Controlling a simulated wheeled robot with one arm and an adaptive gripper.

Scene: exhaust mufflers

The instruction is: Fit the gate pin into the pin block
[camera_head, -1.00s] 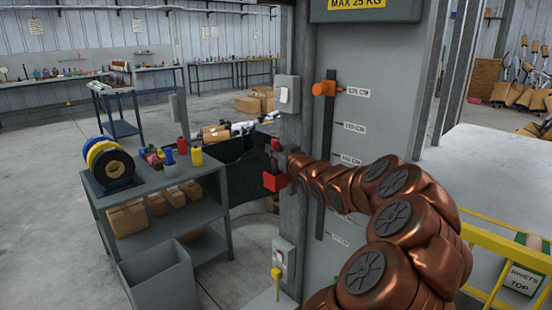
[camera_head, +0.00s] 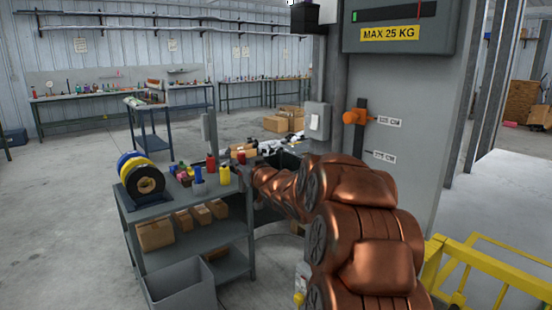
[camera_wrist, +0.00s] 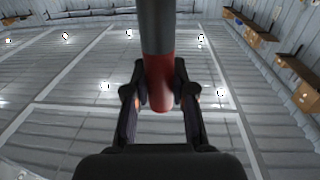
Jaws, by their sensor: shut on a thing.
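In the wrist view, my gripper (camera_wrist: 160,97) is shut on a thick cylinder, dark grey above with a red lower end (camera_wrist: 160,85); I take it for the gate pin. The cylinder runs up out of the top of the picture, so its far end is not seen. In the head view, my arm reaches toward the left past the grey post, and its links hide the gripper and most of what it holds. A small red patch (camera_head: 242,158) shows near the arm's end; I cannot tell what it belongs to. I cannot pick out the pin block.
A grey shelf cart (camera_head: 180,200) stands left of my arm with coloured rolls (camera_head: 142,177), a red can, a yellow can (camera_head: 223,176) and boxes. A tall grey column with an orange knob (camera_head: 355,117) stands behind my arm. Yellow rails (camera_head: 470,262) are at right. Open floor lies left.

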